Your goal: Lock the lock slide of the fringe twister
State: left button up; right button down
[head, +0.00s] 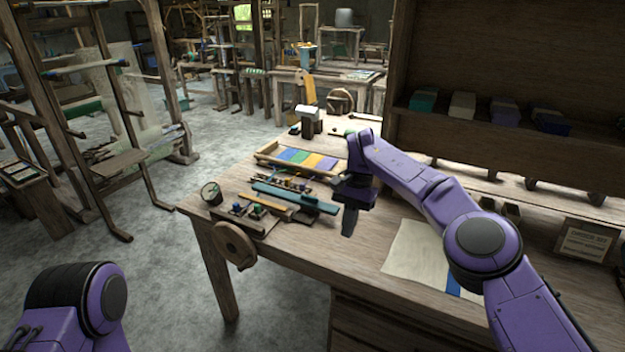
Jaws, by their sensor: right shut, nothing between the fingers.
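What looks like the fringe twister (250,226) sits at the near left corner of the wooden table. It is a small wooden base with blue and green small parts on top and a round wooden wheel (235,246) hanging at the table's edge. I cannot make out its lock slide at this size. My right gripper (347,228) points down over the table, right of the twister and apart from it. It is shut and empty. My left gripper is out of the picture; only part of my left arm shows at the lower left.
A blue-green bar (295,197) lies between the twister and my right gripper. A tray of coloured pieces (300,160) lies behind it. A round dial (211,193) stands at the left edge. A pale cloth (416,252) lies to the right. Bare tabletop shows in front of the gripper.

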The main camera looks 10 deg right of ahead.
aim_at(310, 204)
jog(key=i, duration=1.25)
